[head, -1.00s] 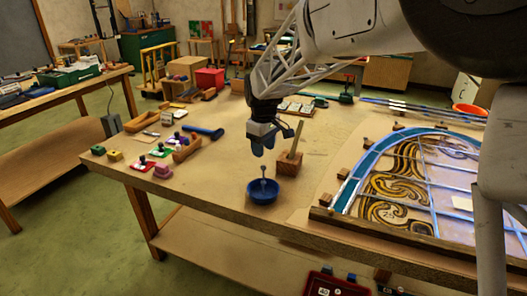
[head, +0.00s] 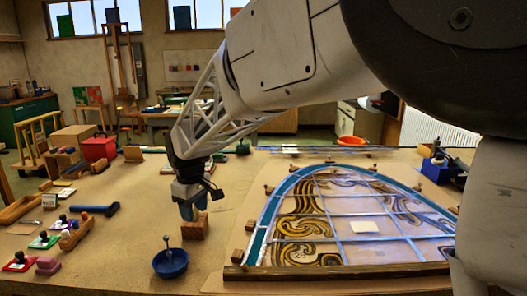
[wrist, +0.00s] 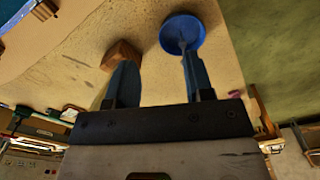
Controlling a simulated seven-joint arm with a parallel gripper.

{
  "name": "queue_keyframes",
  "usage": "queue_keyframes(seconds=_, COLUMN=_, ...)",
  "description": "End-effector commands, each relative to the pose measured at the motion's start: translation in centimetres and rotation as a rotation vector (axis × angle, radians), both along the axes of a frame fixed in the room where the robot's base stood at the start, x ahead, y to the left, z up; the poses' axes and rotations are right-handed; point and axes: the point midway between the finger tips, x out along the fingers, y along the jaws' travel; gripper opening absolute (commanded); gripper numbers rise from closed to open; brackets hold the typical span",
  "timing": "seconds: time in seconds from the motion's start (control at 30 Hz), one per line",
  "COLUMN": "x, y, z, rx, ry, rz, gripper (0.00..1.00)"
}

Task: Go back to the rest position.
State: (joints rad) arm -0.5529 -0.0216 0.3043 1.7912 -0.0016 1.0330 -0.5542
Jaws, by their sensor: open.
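My gripper (head: 187,212) is above the table near a small wooden block (head: 196,230), partly covering it in the head view. In the wrist view its two fingers (wrist: 160,80) stand apart with nothing between them. The wooden block (wrist: 122,54) shows beyond one finger there. A blue bowl (head: 170,266) with a thin upright stick in it stands in front of the block; it also shows beyond the other finger in the wrist view (wrist: 180,26). The leaded panel (head: 340,215), with an arched blue edge and amber swirls, lies on the table to the right.
On the left are coloured pads with stamps (head: 45,240), a blue-handled tool (head: 95,209) and wooden trays (head: 18,209). A red box (head: 99,149) and a cardboard box (head: 72,138) stand farther back. Bare tabletop (head: 120,250) lies left of the bowl.

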Motion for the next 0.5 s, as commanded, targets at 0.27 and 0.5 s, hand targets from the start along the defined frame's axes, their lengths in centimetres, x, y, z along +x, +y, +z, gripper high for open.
queue_keyframes(seconds=0.27, x=-3.3, y=-9.7, z=2.8, rx=0.021, ry=-0.03, rz=-0.2, gripper=0.48)
queue_keyframes(seconds=0.5, x=-7.1, y=-17.0, z=4.1, rx=0.039, ry=-0.056, rz=-0.372, gripper=0.48)
